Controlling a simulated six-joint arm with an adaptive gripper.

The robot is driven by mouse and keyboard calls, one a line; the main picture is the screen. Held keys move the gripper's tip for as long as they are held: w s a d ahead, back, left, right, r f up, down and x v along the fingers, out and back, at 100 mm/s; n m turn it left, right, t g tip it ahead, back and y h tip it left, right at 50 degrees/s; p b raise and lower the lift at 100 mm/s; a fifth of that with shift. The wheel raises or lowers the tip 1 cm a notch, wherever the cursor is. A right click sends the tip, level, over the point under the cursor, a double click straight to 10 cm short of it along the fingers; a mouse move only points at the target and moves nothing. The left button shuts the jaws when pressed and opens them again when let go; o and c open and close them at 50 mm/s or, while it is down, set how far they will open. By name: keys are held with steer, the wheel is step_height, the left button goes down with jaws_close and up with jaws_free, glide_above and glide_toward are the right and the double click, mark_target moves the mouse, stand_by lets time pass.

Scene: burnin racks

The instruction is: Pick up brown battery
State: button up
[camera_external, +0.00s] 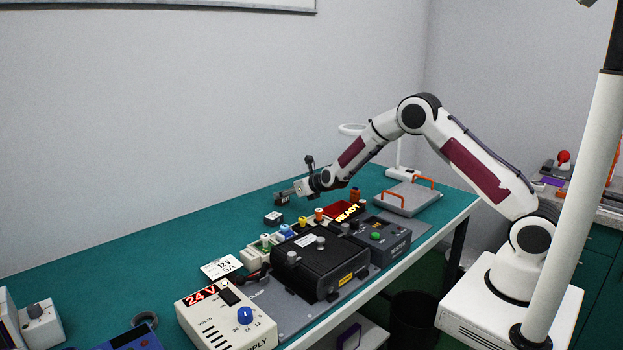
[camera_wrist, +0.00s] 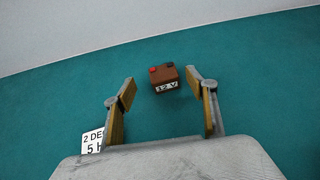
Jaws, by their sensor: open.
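The brown battery (camera_wrist: 165,78) stands on the green bench top in the wrist view. It has a white "12 V" label on its near side and a red and a dark terminal on top. My gripper (camera_wrist: 160,86) is open and empty, with one finger to the left of the battery and one to the right in the picture. The battery appears a little beyond the fingertips, and no contact shows. In the external view my gripper (camera_external: 284,198) is low over the far part of the bench. I cannot clearly make out the brown battery there.
A small dark box with a pale top (camera_external: 273,218) sits near my gripper. A black case (camera_external: 318,262), a 24 V supply (camera_external: 215,318) and a grey lidded plate with orange handles (camera_external: 407,197) stand along the front. A printed card (camera_wrist: 93,141) lies left in the wrist view. The bench's far left is clear.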

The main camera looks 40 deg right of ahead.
steer(key=shift+d+x, duration=0.15)
steer(key=shift+x, duration=0.6)
steer(key=shift+d+x, duration=0.1)
steer(key=shift+x, duration=1.7)
steer(key=c, duration=1.4)
